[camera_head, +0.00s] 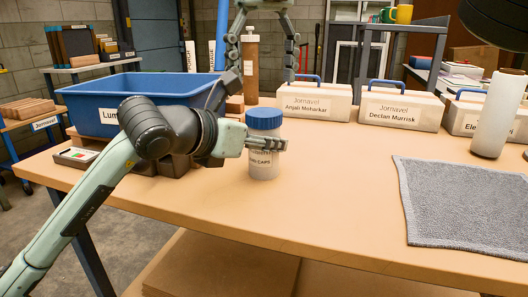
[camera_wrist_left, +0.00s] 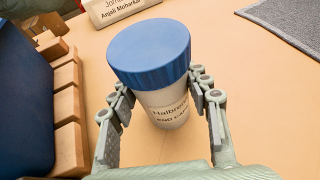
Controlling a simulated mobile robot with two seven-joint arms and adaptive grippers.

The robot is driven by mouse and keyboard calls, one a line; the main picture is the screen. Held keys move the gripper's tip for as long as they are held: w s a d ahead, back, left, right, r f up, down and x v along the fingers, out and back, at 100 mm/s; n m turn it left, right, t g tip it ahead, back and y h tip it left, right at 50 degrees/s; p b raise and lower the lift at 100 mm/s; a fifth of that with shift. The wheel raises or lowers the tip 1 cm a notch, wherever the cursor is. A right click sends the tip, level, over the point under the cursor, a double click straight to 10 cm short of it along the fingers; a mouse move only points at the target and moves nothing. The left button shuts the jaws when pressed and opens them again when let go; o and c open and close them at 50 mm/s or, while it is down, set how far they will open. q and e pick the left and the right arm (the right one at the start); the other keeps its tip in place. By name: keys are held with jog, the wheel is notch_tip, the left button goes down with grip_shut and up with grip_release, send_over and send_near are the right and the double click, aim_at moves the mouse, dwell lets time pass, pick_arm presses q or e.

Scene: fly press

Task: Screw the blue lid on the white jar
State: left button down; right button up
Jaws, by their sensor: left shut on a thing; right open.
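My left gripper (camera_head: 268,143) is shut on the jar just below the lid. In the left wrist view, its fingers lie on both sides of the jar (camera_wrist_left: 166,105), under the wide ribbed lid (camera_wrist_left: 150,50). My right gripper (camera_head: 263,76) hangs open and empty above the table, fingers down, higher in the picture than the jar and lid.
A blue bin (camera_head: 140,88) stands behind my left arm. A brown cylinder (camera_head: 251,75) and labelled boxes (camera_head: 314,101) with blue handles line the back. A grey towel (camera_head: 465,205) and a white cylinder (camera_head: 498,118) are at right. The table (camera_head: 340,185) is clear between jar and towel.

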aim_at(264, 112)
jog(key=n, duration=0.2)
jog(key=r+n, duration=0.1)
jog(key=n, duration=0.3)
jog(key=r+n, duration=0.1)
jog(key=n, duration=0.1)
jog(key=shift+n, duration=0.3)
jog(key=shift+f, duration=0.1)
jog(key=shift+f, duration=4)
jog(key=c, duration=1.2)
